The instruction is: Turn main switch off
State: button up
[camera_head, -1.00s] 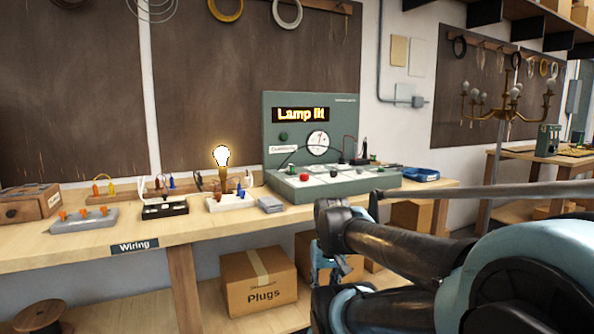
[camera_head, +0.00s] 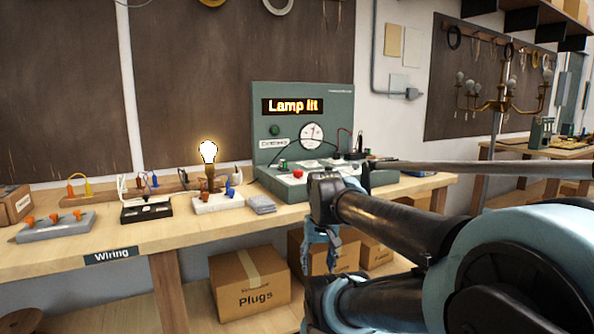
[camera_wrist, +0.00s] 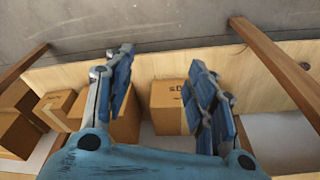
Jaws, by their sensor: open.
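A green test panel (camera_head: 340,105) stands on the bench, with a lit "Lamp lit" display (camera_head: 292,106), a round dial (camera_head: 311,135) and a green button (camera_head: 274,130). Its sloped base carries a red button (camera_head: 298,174); I cannot tell which control is the main switch. A glowing bulb (camera_head: 208,152) stands on a white block left of the panel. My gripper (camera_head: 320,250) hangs in front of the bench edge, below the panel, apart from it. In the wrist view my gripper (camera_wrist: 161,62) has its blue fingers spread with nothing between them.
The wooden bench (camera_head: 110,238) holds a grey block with orange connectors (camera_head: 58,228) and a black socket block (camera_head: 146,213) on the left. A Plugs box (camera_head: 252,283) and other cartons stand beneath.

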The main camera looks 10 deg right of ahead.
jog(key=w+r+m+g, duration=0.1)
jog(key=w+r+m, duration=0.2)
jog(key=w+r, duration=0.65)
jog(key=w+r+m, duration=0.3)
jog(key=w+r, duration=0.4)
jog(key=r, duration=0.5)
notch_tip(320, 180, up, 15)
jog(key=m+g, duration=0.1)
jog(key=m, duration=0.5)
send_over(298, 174)
jog(key=w, duration=0.2)
notch_tip(298, 174, down, 17)
jog(key=shift+s+d, duration=0.1)
jog(key=c, duration=1.1)
jog(key=shift+o, duration=0.2)
jog(key=shift+a, duration=0.2)
jog(key=shift+d, duration=0.15)
